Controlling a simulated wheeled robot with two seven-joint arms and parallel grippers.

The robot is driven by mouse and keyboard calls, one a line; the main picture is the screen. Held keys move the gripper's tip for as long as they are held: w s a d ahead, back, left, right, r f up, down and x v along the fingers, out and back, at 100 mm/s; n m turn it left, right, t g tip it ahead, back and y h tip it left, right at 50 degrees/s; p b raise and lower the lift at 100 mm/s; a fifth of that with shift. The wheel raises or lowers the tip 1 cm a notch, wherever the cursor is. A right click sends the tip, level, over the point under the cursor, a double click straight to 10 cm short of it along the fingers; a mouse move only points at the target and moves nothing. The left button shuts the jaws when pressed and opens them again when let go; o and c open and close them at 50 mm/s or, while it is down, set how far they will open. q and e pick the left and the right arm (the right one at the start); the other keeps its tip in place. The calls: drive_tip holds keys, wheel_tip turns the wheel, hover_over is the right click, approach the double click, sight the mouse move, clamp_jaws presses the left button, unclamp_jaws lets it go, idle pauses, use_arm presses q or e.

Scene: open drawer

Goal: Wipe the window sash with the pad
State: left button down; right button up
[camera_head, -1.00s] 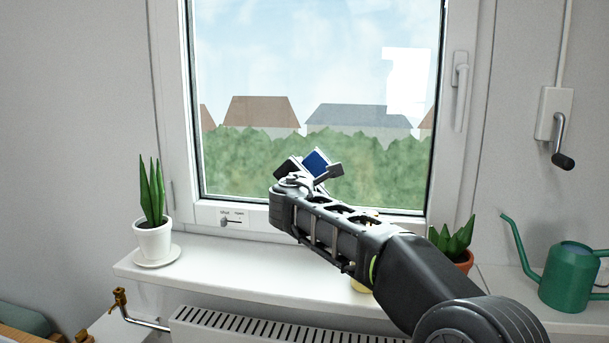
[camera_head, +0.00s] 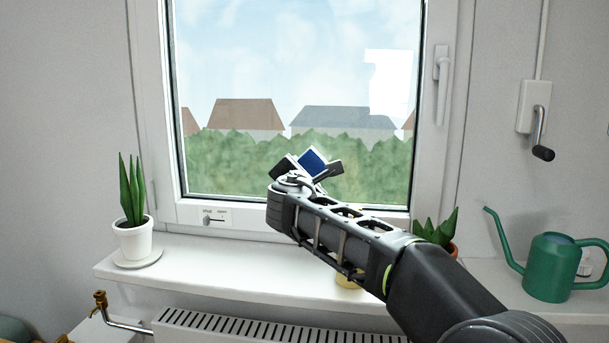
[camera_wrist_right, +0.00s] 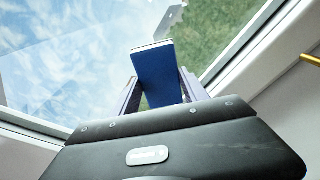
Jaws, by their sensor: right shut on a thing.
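The window sash (camera_head: 434,150) is a white frame around a large glass pane (camera_head: 290,60), with a handle (camera_head: 442,85) on its right side. My right gripper (camera_head: 308,167) is in front of the lower part of the pane. It is shut on the pad (camera_head: 313,160), which is blue with a white edge. In the right wrist view the pad (camera_wrist_right: 157,75) stands up between the fingers, with glass and the sash's edge behind it. I cannot tell whether the pad touches the glass. My left gripper is not in view.
A potted plant (camera_head: 134,240) stands on the left of the white sill (camera_head: 215,265). Another plant (camera_head: 440,232) is partly behind my right arm. A green watering can (camera_head: 552,268) stands at right, below a wall crank (camera_head: 542,140). A radiator (camera_head: 250,328) is below the sill.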

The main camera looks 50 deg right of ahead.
drive_tip(key=shift+w+b+v, duration=0.2)
drive_tip(key=shift+b+v, duration=0.4)
drive_tip(key=shift+v, duration=1.45)
drive_tip(key=shift+a+f, duration=0.15)
drive_tip(key=shift+a, duration=0.05)
drive_tip(key=v, duration=0.3)
drive_tip(key=shift+w+a+f+b, duration=0.1)
drive_tip(key=shift+f+b, duration=0.05)
drive_tip(key=shift+b, duration=0.25)
